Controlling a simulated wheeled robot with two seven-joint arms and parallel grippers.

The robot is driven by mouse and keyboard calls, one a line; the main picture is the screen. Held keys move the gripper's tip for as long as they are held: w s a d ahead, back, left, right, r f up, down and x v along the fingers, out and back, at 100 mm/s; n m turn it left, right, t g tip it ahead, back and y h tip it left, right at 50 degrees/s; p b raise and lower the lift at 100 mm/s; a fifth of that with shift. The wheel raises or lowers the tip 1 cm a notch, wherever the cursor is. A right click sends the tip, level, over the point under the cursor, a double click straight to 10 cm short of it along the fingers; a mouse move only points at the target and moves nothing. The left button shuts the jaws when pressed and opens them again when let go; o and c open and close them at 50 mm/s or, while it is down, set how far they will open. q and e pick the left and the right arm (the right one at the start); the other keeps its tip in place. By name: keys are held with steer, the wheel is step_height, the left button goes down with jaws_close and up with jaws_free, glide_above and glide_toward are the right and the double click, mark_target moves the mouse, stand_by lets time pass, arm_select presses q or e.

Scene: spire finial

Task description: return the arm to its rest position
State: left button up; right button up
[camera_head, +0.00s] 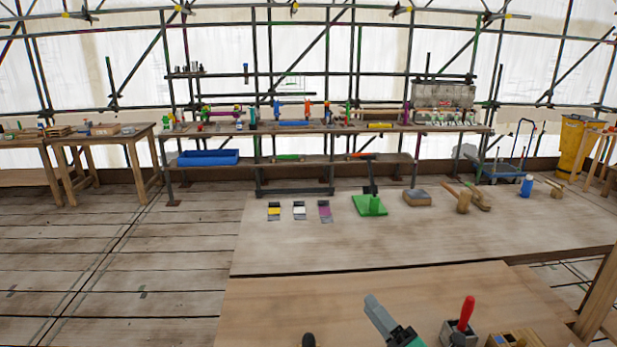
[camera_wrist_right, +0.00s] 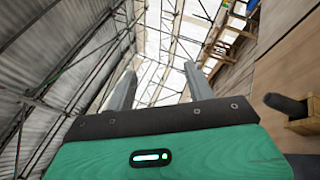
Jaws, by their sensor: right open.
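My right gripper (camera_head: 373,302) shows at the bottom of the head view, above the near wooden table (camera_head: 290,300), with its grey fingers pointing up and to the left. In the right wrist view its two fingers (camera_wrist_right: 160,82) stand apart with nothing between them. Only the scaffold and sheeting show beyond them. No part of my left gripper is in view.
A grey holder (camera_head: 455,333) with a red-handled tool (camera_head: 466,312) and a wooden block (camera_head: 512,340) stand right of my right gripper. A small dark rounded thing (camera_head: 308,340) shows at the bottom edge. A green stand (camera_head: 369,207) and mallets (camera_head: 464,201) lie farther off.

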steer(key=s+d+f+m+g+h, duration=0.2)
steer(key=s+d+f+m+h, duration=0.35)
steer(key=m, duration=0.55)
steer(key=s+d+f+m+g+h, duration=0.3)
steer(key=d+f+m+h, duration=0.3)
steer(key=f+m+h, duration=0.4)
steer(key=s+f+m+g+y, duration=0.1)
steer(key=s+f+m+g, duration=0.15)
steer(key=s, duration=0.35)
steer(key=s+a+f+m+g+y, duration=0.1)
steer(key=s+f+m+g, duration=0.2)
steer(key=s, duration=0.4)
steer(key=s+f+m+g+y, duration=0.1)
steer(key=s+f+m+g, duration=0.1)
steer(key=s+f+g, duration=0.3)
step_height(320, 180, down, 30)
steer(key=s, duration=0.2)
steer(key=s+d+f+n+g, duration=0.1)
steer(key=s+d+f, duration=0.2)
steer(key=s+f, duration=1.5)
steer(key=shift+s+f, duration=0.3)
steer(key=shift+f, duration=0.25)
steer(key=shift+g, duration=0.25)
